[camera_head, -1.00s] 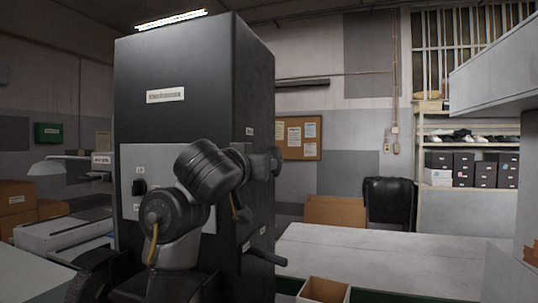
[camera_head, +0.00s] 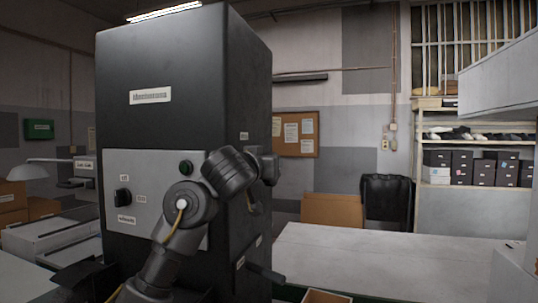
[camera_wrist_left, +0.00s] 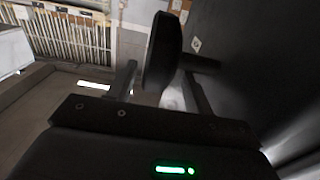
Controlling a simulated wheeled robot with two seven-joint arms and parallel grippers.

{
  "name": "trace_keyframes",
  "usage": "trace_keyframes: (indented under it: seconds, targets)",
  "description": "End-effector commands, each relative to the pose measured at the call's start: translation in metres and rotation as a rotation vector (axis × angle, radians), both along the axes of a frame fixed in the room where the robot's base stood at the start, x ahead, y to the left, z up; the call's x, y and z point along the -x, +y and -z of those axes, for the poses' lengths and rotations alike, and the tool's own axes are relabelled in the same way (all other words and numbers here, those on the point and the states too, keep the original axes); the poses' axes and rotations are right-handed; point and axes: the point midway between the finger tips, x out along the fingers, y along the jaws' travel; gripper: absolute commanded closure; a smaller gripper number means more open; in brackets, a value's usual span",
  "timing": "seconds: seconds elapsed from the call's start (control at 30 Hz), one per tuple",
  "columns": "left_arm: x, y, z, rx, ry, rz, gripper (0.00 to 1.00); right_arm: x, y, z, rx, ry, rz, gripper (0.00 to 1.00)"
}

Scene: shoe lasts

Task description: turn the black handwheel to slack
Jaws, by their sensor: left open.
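The black handwheel (camera_wrist_left: 162,52) shows nearly edge-on in the left wrist view as a dark disc, with a short shaft running right to the dark cabinet wall. My left gripper (camera_wrist_left: 159,70) is open, one finger on each side of the wheel's rim. Gaps show on both sides; I cannot tell whether either finger touches. In the head view my left arm crosses in front of the black cabinet (camera_head: 180,70) and its wrist is at the cabinet's right side, where wheel and gripper are hard to tell apart. My right gripper is not in view.
A pale table (camera_head: 380,265) with clear top lies right; an open box (camera_head: 326,296) is at the bottom edge.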

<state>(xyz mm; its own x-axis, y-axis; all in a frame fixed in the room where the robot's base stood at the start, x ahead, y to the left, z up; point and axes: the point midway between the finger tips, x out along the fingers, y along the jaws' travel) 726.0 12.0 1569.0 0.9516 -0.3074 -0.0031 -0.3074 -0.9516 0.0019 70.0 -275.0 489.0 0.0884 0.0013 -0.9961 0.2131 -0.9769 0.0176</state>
Motion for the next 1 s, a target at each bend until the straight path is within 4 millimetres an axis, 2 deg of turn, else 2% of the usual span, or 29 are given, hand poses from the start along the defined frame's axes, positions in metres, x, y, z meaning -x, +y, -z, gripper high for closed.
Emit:
trace_keyframes:
  seconds: [0.03, 0.23, 0.6, 0.93, 1.0]
  targets:
    - [-0.008, -0.001, -0.003, -0.003, 0.001, -0.004, 0.49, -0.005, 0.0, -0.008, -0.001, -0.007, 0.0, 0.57]
    - [-0.027, -0.01, -0.002, -0.001, 0.001, 0.001, 0.49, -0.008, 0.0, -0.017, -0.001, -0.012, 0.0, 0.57]
    - [-0.031, -0.011, 0.0, 0.001, -0.001, 0.001, 0.5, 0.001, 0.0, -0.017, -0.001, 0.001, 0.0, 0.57]
    - [-0.031, -0.011, 0.0, 0.0, -0.001, 0.001, 0.94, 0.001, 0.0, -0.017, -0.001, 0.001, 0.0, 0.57]
    - [-0.031, -0.011, 0.0, 0.001, -0.002, 0.001, 0.94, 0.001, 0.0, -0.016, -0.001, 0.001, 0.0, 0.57]
